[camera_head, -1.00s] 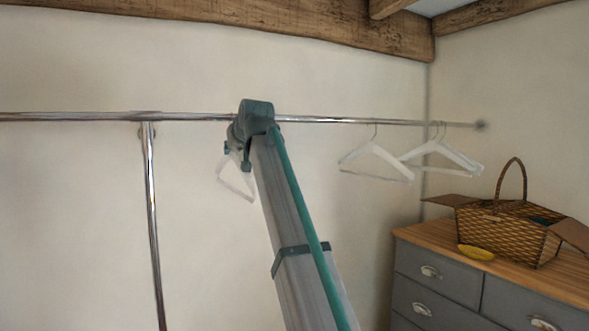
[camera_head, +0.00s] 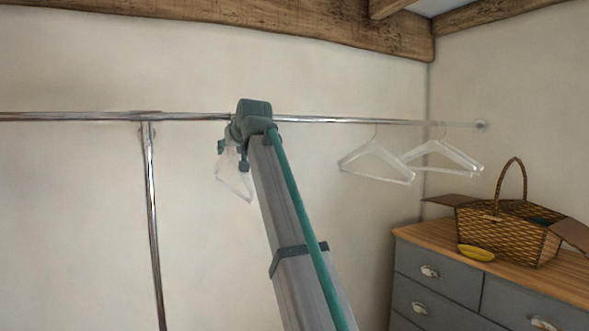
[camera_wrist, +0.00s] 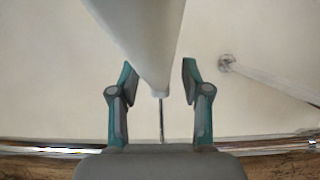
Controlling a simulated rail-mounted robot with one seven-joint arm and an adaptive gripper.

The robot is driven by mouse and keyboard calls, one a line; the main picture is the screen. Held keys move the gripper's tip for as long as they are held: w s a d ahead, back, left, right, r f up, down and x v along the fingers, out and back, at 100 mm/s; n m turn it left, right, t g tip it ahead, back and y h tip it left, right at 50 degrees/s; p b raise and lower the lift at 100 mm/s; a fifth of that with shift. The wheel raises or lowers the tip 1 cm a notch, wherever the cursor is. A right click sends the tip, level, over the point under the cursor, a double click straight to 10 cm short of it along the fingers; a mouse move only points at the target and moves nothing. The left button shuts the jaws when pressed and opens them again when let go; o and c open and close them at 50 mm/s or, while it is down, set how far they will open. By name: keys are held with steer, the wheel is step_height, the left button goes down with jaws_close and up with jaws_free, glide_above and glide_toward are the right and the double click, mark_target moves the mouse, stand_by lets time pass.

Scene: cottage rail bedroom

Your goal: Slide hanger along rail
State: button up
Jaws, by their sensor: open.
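A pale, translucent hanger (camera_head: 234,184) hangs below the chrome rail (camera_head: 330,120), partly hidden by my gripper and arm. In the wrist view, the hanger (camera_wrist: 135,35) fills the top middle, and its thin metal hook runs down toward the rail (camera_wrist: 50,150). My gripper (camera_head: 232,154) is at the hanger's top, just below the rail. In the wrist view, my gripper's two fingers (camera_wrist: 158,72) are apart, one on each side of the hanger's neck, with gaps visible near the hook.
Two more hangers, a nearer one (camera_head: 376,166) and a farther one (camera_head: 440,152), hang to the right. A chrome post (camera_head: 153,220) stands left of my arm. A grey dresser (camera_head: 440,278) holds a wicker basket (camera_head: 500,232) and a yellow dish (camera_head: 476,252).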

steer(key=shift+c, duration=0.6)
steer(key=p+v, duration=0.3)
steer(key=v, duration=1)
stand_by(0.5)
steer(key=shift+d, duration=0.1)
